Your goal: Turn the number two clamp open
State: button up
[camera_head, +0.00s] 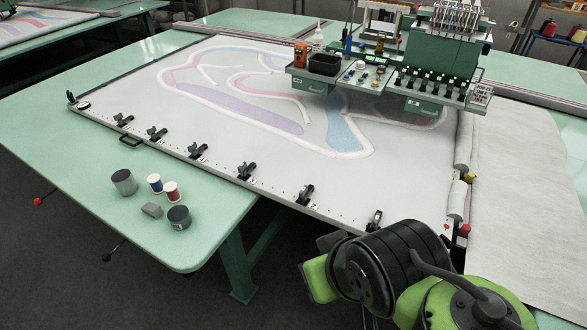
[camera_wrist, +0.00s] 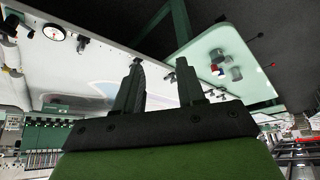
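A row of several black clamps runs along the near edge of the white stretched cloth in the head view. They include one at the near right end (camera_head: 374,220), a neighbour (camera_head: 305,195), one in the middle (camera_head: 246,171) and one farther left (camera_head: 197,151). Their numbers are too small to read, so I cannot tell which is number two. The near right one looks more upright than the others. My gripper (camera_wrist: 159,62) shows in the wrist view with two black fingers apart and nothing between them. Its fingertips are hidden in the head view by my wrist.
A green table corner (camera_head: 190,245) holds cups and thread spools (camera_head: 171,191). A roller (camera_head: 457,195) edges the right side. Dark floor lies in front.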

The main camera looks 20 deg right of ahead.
aim_at(306, 192)
jog(key=i+l+u, duration=0.5)
jog(key=l+u, duration=0.15)
jog(key=u, duration=0.2)
jog(key=i+l+u, duration=0.15)
jog(key=l+u, duration=0.25)
